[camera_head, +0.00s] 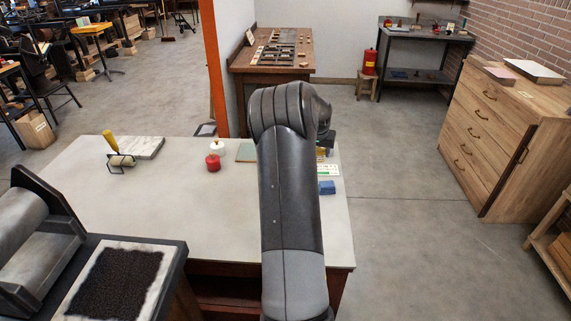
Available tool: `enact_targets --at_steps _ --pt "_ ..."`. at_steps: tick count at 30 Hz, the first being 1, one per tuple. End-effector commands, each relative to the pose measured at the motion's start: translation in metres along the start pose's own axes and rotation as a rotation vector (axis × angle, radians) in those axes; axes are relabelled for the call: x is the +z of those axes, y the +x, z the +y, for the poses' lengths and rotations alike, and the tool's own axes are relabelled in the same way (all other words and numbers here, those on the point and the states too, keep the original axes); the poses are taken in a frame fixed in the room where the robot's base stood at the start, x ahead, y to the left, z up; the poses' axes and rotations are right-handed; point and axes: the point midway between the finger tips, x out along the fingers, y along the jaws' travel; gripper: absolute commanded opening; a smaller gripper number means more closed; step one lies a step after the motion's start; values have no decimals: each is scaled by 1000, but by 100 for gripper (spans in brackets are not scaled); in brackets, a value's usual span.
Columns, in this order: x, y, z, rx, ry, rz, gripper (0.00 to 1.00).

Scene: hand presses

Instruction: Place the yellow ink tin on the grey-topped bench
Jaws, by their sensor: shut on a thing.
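A small yellow patch, seemingly the yellow ink tin (321,153), shows just right of my arm, over the far right part of the near bench. The dark end of my gripper (327,140) is directly above it; my arm hides most of the gripper and its fingers. It appears shut on the tin. Whether the tin touches the surface below cannot be told. The near bench has a pale grey top (180,215) and a reddish-brown base. A dark metal bench (425,35) with a grey top stands at the back right.
White (216,148) and red (213,163) tins, a yellow-handled roller (119,152) and a marble slab (140,147) are on the near bench. A press (35,235) fills the lower left. Wooden drawers (500,130) stand right, beyond open floor.

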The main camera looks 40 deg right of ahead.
Motion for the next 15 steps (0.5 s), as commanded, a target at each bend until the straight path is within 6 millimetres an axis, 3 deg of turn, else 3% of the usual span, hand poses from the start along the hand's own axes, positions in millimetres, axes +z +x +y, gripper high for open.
enact_targets --at_steps 3,9,15 --pt "0 19 -30 0 -5 0 19" --pt "0 44 -68 0 -3 1 19" --pt "0 54 -81 0 0 3 19"
